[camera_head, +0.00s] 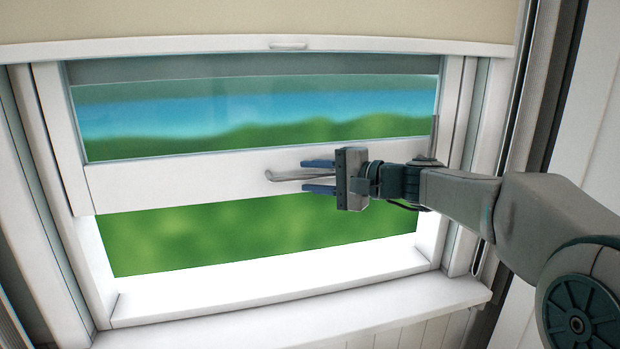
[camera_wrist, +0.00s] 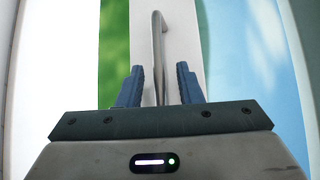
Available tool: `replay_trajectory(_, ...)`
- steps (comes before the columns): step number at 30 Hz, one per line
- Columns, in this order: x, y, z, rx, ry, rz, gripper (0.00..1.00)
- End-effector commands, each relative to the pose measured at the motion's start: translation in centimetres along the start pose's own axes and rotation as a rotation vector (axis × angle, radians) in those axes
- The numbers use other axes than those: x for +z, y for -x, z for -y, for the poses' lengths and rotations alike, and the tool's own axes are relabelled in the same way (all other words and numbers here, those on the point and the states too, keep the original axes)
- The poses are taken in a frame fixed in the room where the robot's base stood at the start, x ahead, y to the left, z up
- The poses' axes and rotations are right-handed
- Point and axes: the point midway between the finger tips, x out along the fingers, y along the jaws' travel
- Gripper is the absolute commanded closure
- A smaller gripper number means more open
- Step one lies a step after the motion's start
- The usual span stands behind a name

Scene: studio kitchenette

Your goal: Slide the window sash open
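The window sash (camera_head: 200,178) is a white-framed pane, raised part way. Green outdoors shows through the gap between its bottom rail and the sill. A grey bar handle (camera_head: 284,176) is mounted on the bottom rail. My gripper (camera_head: 304,175) is at the handle, with one blue finger above it and one below. In the wrist view the handle (camera_wrist: 157,35) runs between the fingers of my gripper (camera_wrist: 160,68), with a gap on each side. The gripper is open around the handle. My gripper body hides the handle's right part in the head view.
A beige blind (camera_head: 200,18) with a white bottom bar hangs across the top of the window. The white sill (camera_head: 270,290) is bare. The white side frame (camera_head: 458,150) stands close to my arm on the right.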

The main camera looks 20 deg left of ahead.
Motion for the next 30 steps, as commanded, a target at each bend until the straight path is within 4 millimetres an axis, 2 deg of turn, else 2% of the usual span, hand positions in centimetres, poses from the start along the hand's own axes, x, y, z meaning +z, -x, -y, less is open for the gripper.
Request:
replay_trajectory(9,-0.1,7.2,-0.3,-0.001,0.002,-0.006,0.68)
replay_trajectory(15,-0.1,10.8,-0.1,0.0,0.002,-0.004,0.68)
replay_trajectory(21,-0.1,12.3,-0.1,0.0,0.0,-0.002,0.68)
replay_trajectory(30,-0.1,12.4,0.0,0.0,0.0,-0.002,0.68)
